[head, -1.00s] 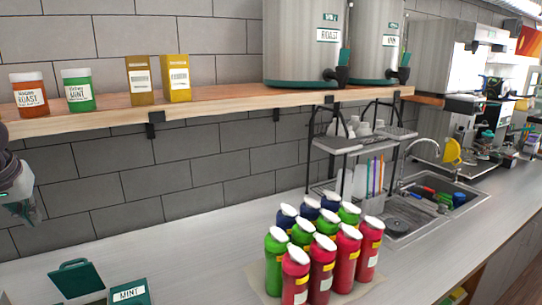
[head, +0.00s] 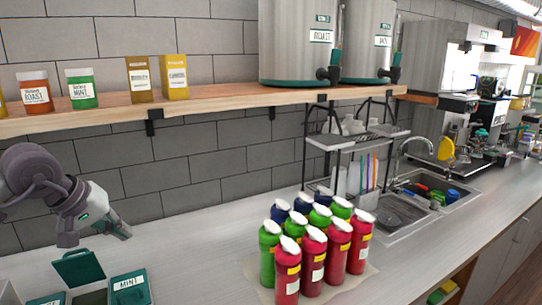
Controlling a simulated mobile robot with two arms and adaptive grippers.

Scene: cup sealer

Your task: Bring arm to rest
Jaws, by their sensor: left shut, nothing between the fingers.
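My left gripper (head: 119,231) hangs at the left of the head view, on my grey arm coming in from the left edge. Its fingers are together with nothing visible between them. It points down and to the right, above the counter (head: 190,255) and near the green container with a raised lid (head: 80,268). It appears apart from the counter. My right gripper is not in view.
A mint-labelled box (head: 130,287) lies on the counter below my left gripper. Several squeeze bottles (head: 312,262) stand at centre right. A wooden shelf (head: 205,103) with jars and boxes runs above. A sink (head: 400,212) is farther right.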

